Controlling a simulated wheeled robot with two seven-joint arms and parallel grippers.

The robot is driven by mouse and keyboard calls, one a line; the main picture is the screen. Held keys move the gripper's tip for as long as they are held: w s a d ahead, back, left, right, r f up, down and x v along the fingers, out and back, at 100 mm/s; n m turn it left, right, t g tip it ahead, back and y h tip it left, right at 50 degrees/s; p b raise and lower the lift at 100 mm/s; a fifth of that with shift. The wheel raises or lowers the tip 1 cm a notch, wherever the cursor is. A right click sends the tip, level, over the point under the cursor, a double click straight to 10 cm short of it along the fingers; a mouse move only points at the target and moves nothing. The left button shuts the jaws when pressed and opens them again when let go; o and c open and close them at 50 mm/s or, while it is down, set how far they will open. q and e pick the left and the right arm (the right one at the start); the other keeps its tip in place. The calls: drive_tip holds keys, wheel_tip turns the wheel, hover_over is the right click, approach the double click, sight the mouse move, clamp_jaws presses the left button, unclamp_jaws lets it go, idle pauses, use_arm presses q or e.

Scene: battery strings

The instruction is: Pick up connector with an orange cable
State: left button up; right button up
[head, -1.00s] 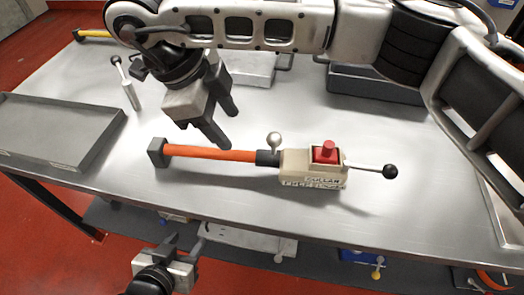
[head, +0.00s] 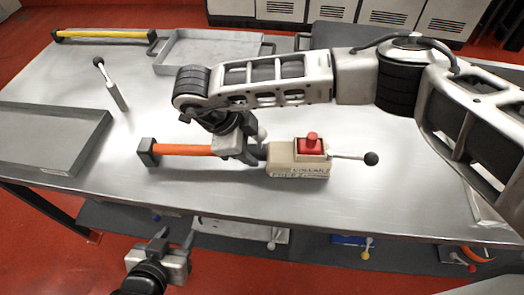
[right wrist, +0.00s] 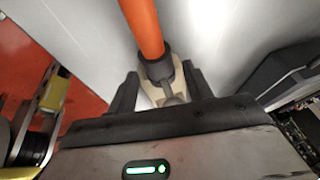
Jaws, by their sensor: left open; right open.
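The connector (head: 298,160) is a beige block with a red button on top, lying on the metal table. A lever with a black ball end sticks out to its right. Its orange cable (head: 190,149) runs left to a dark end block (head: 148,152). My right gripper (head: 247,154) is open over the dark collar where cable and connector join, partly hiding it. In the right wrist view, the dark collar (right wrist: 157,68) and orange cable (right wrist: 142,25) show between the two open fingers. My left gripper (head: 170,243) is open and empty, below the table's front edge.
A grey tray (head: 92,150) lies on the left of the table (head: 330,215). Another tray (head: 165,54) and a yellow bar (head: 105,36) are at the back. A ball-topped handle (head: 112,88) stands at back left. Blue and other items are on a lower shelf.

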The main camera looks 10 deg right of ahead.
drive_tip(key=shift+x, duration=1.1)
clamp_jaws()
drive_tip(key=shift+r, duration=0.15)
drive_tip(key=shift+w, duration=0.1)
